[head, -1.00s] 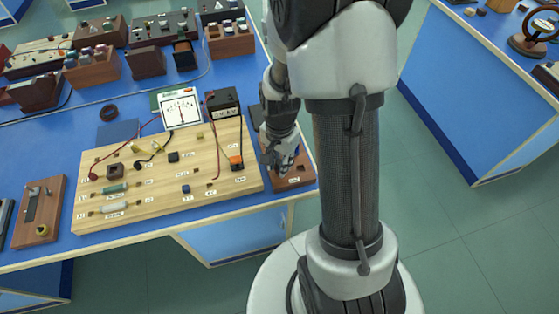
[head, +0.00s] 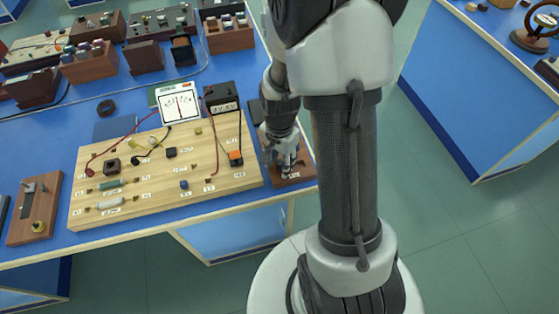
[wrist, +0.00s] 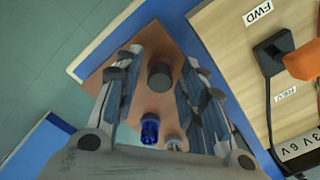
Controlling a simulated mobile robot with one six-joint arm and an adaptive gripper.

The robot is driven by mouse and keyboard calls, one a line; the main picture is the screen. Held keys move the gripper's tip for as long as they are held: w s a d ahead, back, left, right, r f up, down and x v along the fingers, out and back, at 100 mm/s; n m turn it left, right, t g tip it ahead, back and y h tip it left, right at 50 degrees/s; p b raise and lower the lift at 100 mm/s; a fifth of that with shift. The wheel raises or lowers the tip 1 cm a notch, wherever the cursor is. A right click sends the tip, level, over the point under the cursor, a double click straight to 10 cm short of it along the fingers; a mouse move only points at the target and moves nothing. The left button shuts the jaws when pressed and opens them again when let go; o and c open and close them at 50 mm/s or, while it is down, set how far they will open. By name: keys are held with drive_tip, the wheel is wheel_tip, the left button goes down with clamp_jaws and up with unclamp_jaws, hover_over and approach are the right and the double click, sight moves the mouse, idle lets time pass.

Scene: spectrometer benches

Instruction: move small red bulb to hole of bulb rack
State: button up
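The wooden bulb rack (head: 305,174) lies at the right end of the bench, and its brown top (wrist: 105,80) fills the middle of the wrist view. My gripper (wrist: 160,74) is over it, fingers apart, with gaps on both sides of a round dark grey piece (wrist: 160,75). I cannot tell whether this is a hole or the end of something standing in one. A blue bulb (wrist: 150,130) and a pale, clear-looking bulb (wrist: 173,143) are nearer the palm. I see no clearly red bulb. In the head view my gripper (head: 285,166) hides part of the rack.
Left of the rack is a wooden circuit board (head: 140,200) with wired parts and an orange piece (wrist: 303,62). A meter (head: 180,104) and a black battery box (head: 221,97) stand behind it. The bench edge is close in front.

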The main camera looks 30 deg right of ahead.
drive_tip(key=shift+o, duration=0.6)
drive_tip(key=shift+r, duration=0.1)
drive_tip(key=shift+r, duration=0.4)
wheel_tip(320, 180, up, 11)
